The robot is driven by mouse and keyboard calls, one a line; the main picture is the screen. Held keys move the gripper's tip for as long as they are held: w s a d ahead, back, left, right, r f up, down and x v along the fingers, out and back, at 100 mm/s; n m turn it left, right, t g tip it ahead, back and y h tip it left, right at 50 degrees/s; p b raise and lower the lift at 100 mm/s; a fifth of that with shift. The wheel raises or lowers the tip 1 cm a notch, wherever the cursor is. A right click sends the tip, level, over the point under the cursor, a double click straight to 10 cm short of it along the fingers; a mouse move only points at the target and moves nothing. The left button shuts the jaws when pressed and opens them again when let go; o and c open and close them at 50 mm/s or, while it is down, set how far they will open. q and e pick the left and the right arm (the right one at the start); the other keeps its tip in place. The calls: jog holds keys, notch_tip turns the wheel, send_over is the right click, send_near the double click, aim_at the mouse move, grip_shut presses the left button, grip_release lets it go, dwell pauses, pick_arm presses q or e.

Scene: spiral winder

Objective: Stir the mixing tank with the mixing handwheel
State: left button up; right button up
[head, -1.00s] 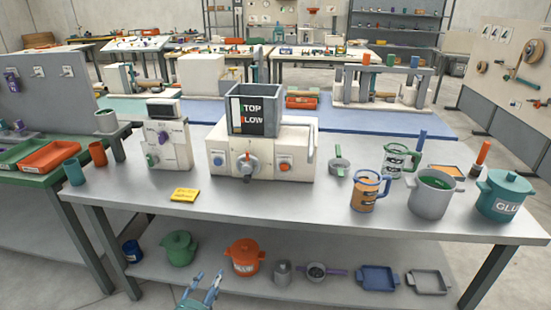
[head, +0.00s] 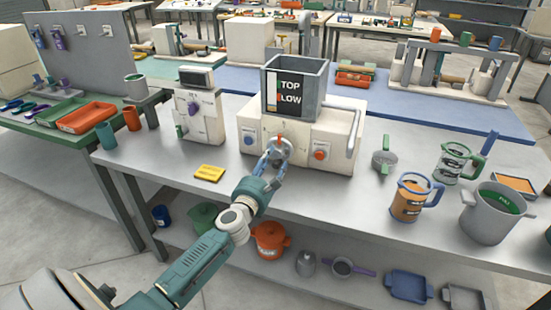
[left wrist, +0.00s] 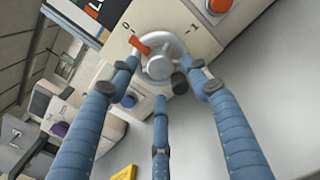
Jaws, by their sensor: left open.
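The mixing handwheel (head: 279,149) is a small grey wheel on the front of the cream machine. In the left wrist view the handwheel (left wrist: 159,66) has a round hub, an orange pointer near the 0 mark and a dark knob at lower right. A grey open-topped tank (head: 312,88) stands on the machine, with a lettered panel on its front; its inside is mostly hidden. My left gripper (head: 275,166) is open in front of the handwheel. In the left wrist view its blue fingers spread around the wheel's rim; I cannot tell whether they touch. My right gripper is not in view.
A blue button (head: 248,140) and an orange button (head: 320,155) flank the wheel. A yellow tag (head: 209,172) lies on the bench. Jugs and a grey pot (head: 487,218) stand at right.

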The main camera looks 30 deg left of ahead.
aim_at(278, 153)
pick_arm(q)
jog(key=shift+x, duration=1.4)
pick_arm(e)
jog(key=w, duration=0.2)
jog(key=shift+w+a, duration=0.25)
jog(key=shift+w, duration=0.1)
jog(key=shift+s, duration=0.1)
pick_arm(q)
jog(key=shift+c, duration=0.7)
jog(key=c, duration=1)
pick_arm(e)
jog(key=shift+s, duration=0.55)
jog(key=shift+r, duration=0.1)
